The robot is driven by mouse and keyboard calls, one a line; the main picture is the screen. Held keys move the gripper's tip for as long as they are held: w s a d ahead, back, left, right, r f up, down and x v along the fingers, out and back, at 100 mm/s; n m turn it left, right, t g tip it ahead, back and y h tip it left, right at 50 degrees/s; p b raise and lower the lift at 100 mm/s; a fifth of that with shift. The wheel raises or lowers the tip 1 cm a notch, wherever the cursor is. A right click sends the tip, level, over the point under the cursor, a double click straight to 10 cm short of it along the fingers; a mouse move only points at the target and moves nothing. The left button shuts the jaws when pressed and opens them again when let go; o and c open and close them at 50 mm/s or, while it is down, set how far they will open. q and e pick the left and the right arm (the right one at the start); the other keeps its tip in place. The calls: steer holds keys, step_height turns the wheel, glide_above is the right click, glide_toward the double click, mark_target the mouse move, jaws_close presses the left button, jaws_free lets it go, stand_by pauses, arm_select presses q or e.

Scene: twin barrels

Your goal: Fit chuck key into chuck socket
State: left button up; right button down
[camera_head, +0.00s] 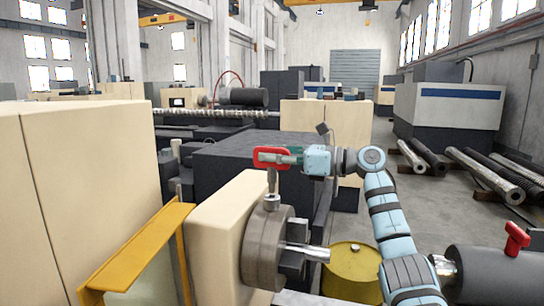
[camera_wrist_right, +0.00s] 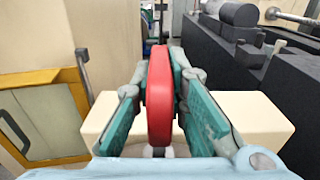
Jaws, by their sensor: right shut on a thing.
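The chuck key, with its red handle (camera_head: 271,157) and metal shaft, stands upright over the grey chuck (camera_head: 266,245) in the head view. My right gripper (camera_head: 290,157) comes from the right and is shut on the red handle. In the right wrist view the red handle (camera_wrist_right: 159,98) sits between both teal fingers of the gripper (camera_wrist_right: 162,80). The key's thick lower end (camera_head: 271,202) meets the chuck's top rim in the picture. The socket itself is hidden, so I cannot tell how deep the tip sits. My left gripper is out of view.
A cream headstock (camera_head: 216,232) carries the chuck, whose jaws hold a shiny bar (camera_head: 308,252). A yellow bracket (camera_head: 140,250) stands at left. A yellow barrel (camera_head: 352,268) is behind. A dark tailstock (camera_head: 490,275) with a red lever (camera_head: 517,238) is at lower right.

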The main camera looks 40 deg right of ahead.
mark_target(277, 170)
steer(key=shift+r, duration=0.1)
stand_by(0.4)
steer(key=shift+p, duration=0.35)
stand_by(0.3)
stand_by(0.4)
steer(key=shift+p, duration=0.4)
steer(key=shift+f+b, duration=1.1)
steer(key=shift+f, duration=0.6)
